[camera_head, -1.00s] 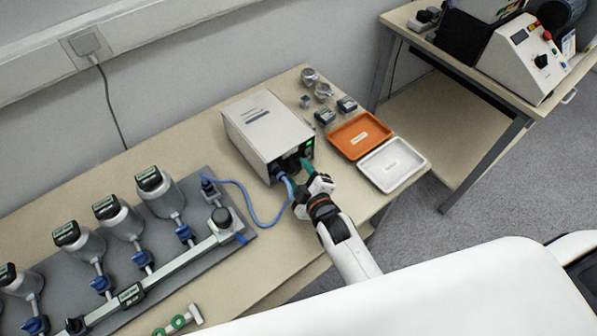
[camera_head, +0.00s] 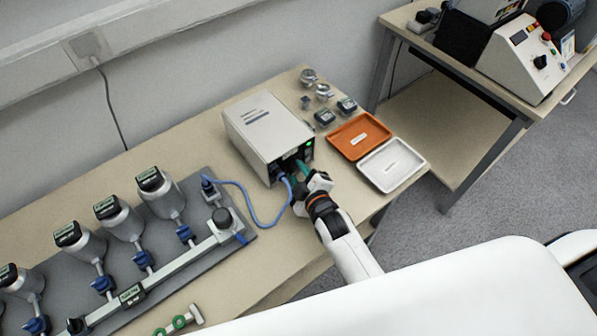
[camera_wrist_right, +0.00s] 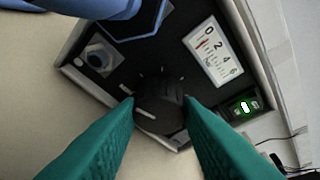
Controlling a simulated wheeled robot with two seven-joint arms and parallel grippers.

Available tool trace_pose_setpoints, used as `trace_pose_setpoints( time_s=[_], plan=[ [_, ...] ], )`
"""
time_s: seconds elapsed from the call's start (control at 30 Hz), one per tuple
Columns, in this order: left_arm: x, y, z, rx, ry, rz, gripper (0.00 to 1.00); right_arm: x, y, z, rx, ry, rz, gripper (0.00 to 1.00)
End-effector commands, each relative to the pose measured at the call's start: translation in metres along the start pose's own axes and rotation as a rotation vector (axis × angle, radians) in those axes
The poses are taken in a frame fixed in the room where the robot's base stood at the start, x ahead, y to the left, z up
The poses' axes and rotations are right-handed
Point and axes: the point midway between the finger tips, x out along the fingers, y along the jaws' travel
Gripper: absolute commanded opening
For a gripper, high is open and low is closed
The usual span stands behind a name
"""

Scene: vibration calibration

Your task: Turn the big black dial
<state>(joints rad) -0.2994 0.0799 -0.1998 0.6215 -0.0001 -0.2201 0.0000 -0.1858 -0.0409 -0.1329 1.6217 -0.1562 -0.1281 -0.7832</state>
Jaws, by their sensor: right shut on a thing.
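The big black dial (camera_wrist_right: 160,104) is on the black front panel of a beige box (camera_head: 266,128). In the right wrist view it has a pale pointer line and sits between the green fingers of my right gripper (camera_wrist_right: 158,112), which is shut on it. In the head view my right gripper (camera_head: 303,172) reaches the lower front of the box and hides the dial. My left gripper is not in view.
A blue hose (camera_head: 250,211) runs from the box front to a grey board with several bottles on the left. An orange tray (camera_head: 343,149) and a white tray (camera_head: 375,178) lie right of the box. A lit green switch (camera_wrist_right: 245,107) is near the dial.

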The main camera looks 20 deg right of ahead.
Motion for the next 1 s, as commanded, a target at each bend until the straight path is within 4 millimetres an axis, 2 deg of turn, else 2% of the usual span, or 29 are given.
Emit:
trace_pose_setpoints(
  time_s=[0.23, 0.5, 0.73, 1.0],
  plan=[
    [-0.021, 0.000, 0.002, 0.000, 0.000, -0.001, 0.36, -0.001, -0.004, 0.001, 0.127, -0.004, 0.050, 0.10],
    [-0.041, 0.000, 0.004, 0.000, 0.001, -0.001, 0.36, -0.001, -0.005, 0.000, 0.359, -0.016, 0.131, 0.10],
    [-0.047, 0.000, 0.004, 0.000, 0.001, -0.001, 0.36, 0.000, -0.004, -0.003, 0.562, -0.025, 0.202, 0.10],
    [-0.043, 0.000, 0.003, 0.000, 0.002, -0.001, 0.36, 0.001, -0.003, -0.005, 0.766, -0.035, 0.271, 0.10]
  ],
)
